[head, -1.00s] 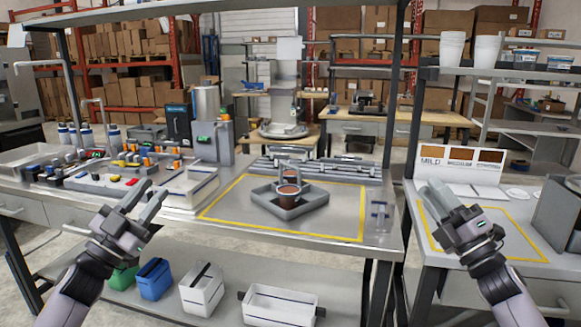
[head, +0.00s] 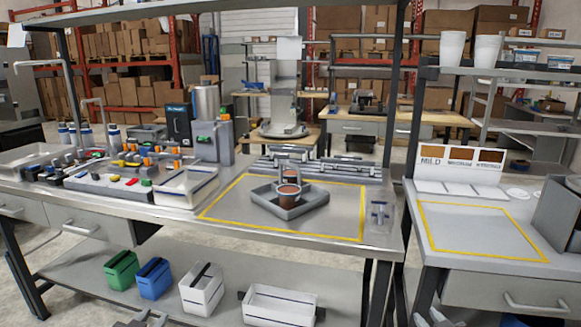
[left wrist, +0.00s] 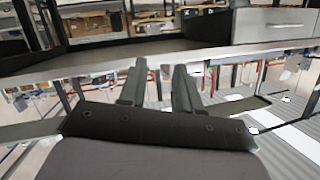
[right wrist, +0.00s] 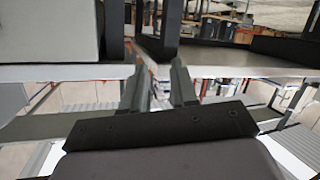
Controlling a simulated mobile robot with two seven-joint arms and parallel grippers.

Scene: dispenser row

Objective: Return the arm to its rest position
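My left gripper (head: 152,316) shows only as fingertips at the bottom edge of the head view, left of centre. In the left wrist view its two fingers (left wrist: 159,82) stand apart with nothing between them. My right gripper (head: 430,316) shows as fingertips at the bottom edge, right of centre. In the right wrist view its fingers (right wrist: 157,80) are also apart and empty. Both grippers are low, in front of the benches. Most of both arms is out of the head view.
A grey tray (head: 310,204) with brown-filled cups sits inside the yellow outline on the main bench (head: 225,228). The right bench (head: 480,232) has an empty yellow outline. Green (head: 121,272), blue (head: 154,279) and white (head: 201,291) bins stand on the lower shelf.

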